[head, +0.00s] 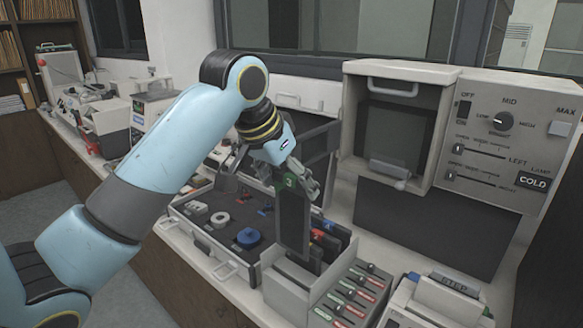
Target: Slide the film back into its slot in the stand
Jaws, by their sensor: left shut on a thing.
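My left gripper (299,182) is shut on the film (293,222), a dark upright plate with a green label near its top. The film hangs down from the fingers, nearly vertical. Its lower end is at the grey stand (290,283), behind the stand's front wall. I cannot tell whether the lower edge is inside a slot or just above it. Other dark plates with a red label (319,234) and a blue label (329,226) stand behind and to the right of the film. My right gripper is not in view.
A rack of red and green sliders (348,297) is close on the right. The mounting press (497,150) with its knob panel stands behind, right.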

